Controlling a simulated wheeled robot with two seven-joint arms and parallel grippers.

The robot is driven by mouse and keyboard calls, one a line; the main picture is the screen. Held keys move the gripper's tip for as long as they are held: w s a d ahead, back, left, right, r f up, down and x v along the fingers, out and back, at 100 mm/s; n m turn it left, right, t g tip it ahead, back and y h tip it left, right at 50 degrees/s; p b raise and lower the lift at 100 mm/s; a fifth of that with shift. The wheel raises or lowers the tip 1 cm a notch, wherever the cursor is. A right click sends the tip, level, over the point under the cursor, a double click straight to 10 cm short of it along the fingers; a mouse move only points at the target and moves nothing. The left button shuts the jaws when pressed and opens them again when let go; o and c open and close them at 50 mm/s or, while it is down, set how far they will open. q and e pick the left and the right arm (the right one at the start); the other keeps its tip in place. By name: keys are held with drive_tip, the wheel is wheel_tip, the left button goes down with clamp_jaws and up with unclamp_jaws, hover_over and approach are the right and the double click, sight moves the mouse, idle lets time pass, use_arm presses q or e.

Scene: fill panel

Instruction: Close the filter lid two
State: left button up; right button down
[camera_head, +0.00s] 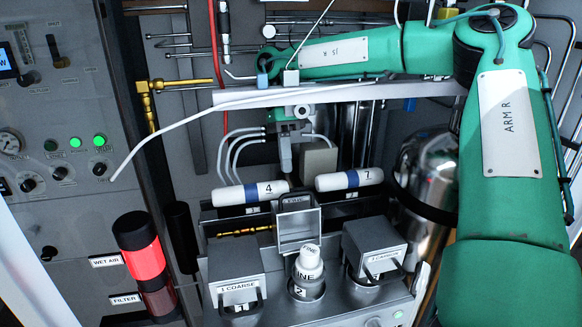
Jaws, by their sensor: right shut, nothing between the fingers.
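Filter lid two (298,222) is a grey box-shaped lid with a handle at its top. It stands raised behind the middle filter port. A white filter (308,262) marked FINE sits upright, slightly tilted, in port 2 below the lid, uncovered. My right gripper (285,165) hangs behind and above the raised lid, beneath a white bar. It is shut and empty, apart from the lid. My right arm reaches in from the right and across the top. My left gripper is out of view.
Lid one (234,273) and lid three (374,246) are down on either side. White cylinders marked 4 (230,195) and 7 (335,182) lie behind them. A white bar (350,92) crosses above. A red-lit lamp (143,258) stands left; a metal tank (425,170) stands right.

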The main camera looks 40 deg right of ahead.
sight(294, 205)
drive_tip(key=shift+p+x, duration=0.4)
drive_tip(key=shift+x, duration=0.5)
drive_tip(key=s, duration=0.1)
drive_tip(key=s+a+p, duration=0.1)
drive_tip(key=s, duration=0.1)
drive_tip(key=shift+a+r+p, duration=0.3)
drive_tip(key=shift+a+p, duration=0.1)
drive_tip(key=shift+s+a+f, duration=0.15)
drive_tip(key=shift+s, duration=0.2)
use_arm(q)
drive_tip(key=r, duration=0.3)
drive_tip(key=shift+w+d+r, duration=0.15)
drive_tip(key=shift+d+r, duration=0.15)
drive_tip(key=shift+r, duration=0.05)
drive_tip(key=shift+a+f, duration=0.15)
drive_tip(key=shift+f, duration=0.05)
use_arm(e)
drive_tip(key=shift+f, duration=0.1)
